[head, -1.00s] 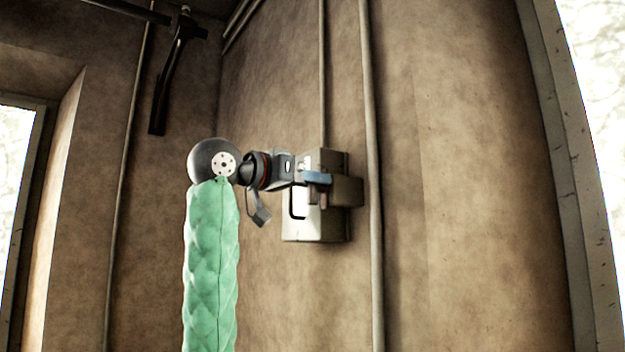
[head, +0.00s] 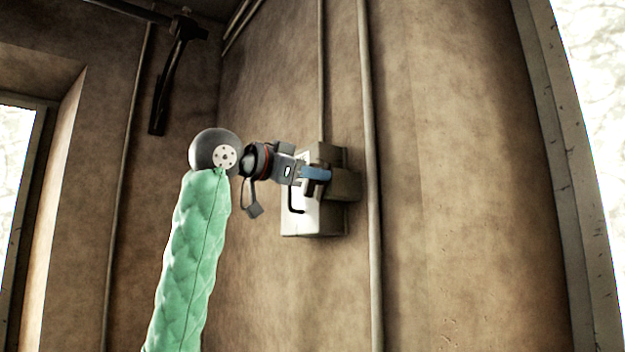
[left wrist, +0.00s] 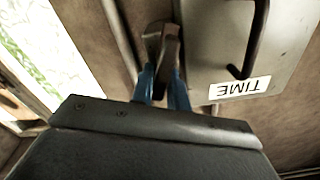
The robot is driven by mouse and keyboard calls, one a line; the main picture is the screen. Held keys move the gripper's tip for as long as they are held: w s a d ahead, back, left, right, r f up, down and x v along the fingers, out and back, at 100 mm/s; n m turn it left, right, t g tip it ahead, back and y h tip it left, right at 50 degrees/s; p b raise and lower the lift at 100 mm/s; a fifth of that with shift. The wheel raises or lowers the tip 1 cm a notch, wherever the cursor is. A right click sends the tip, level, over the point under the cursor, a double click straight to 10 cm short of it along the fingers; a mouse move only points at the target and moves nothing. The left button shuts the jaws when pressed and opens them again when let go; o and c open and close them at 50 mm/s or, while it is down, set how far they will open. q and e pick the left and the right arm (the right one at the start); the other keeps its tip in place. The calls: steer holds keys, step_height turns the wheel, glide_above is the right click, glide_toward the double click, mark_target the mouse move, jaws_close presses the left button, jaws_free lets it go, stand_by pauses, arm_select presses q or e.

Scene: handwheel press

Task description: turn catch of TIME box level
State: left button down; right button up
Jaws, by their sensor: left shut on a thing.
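The grey TIME box (head: 317,218) is fixed to the wall at the middle of the head view. In the left wrist view its door (left wrist: 232,45) fills the upper right, with a white TIME label (left wrist: 240,88) appearing upside down and a dark bent handle (left wrist: 258,40). The catch (left wrist: 165,45), a brown-grey piece, stands at the door's edge. My left gripper (head: 317,174) is at the box; its blue fingers (left wrist: 163,90) are shut on the catch. The fingers partly hide the catch, so its exact angle is hard to tell. My right gripper is not in view.
A vertical pipe (head: 371,120) runs down the wall just right of the box, and a thinner one (head: 321,70) rises above it. The wall right of the pipe is bare.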

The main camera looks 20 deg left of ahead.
arm_select(q)
steer(key=shift+f+m, duration=0.1)
steer(key=shift+m, duration=0.9)
steer(key=shift+s+d+m, duration=0.1)
steer(key=shift+m, duration=0.8)
steer(key=shift+s+f+m, duration=0.1)
steer(key=shift+m, duration=0.8)
steer(key=m, duration=0.2)
steer(key=shift+d+f+m, duration=0.15)
steer(key=shift+m, duration=0.65)
steer(key=shift+s+d+f+m+p, duration=0.15)
steer(key=shift+m+p, duration=0.1)
steer(key=shift+m, duration=0.4)
steer(key=shift+w+a+f+m+p, duration=0.1)
steer(key=shift+m+p, duration=0.2)
steer(key=shift+m, duration=0.3)
steer(key=shift+s+d+f+m+p, duration=0.15)
steer(key=shift+m+p, duration=0.1)
steer(key=shift+m, duration=0.4)
steer(key=shift+w+f, duration=0.1)
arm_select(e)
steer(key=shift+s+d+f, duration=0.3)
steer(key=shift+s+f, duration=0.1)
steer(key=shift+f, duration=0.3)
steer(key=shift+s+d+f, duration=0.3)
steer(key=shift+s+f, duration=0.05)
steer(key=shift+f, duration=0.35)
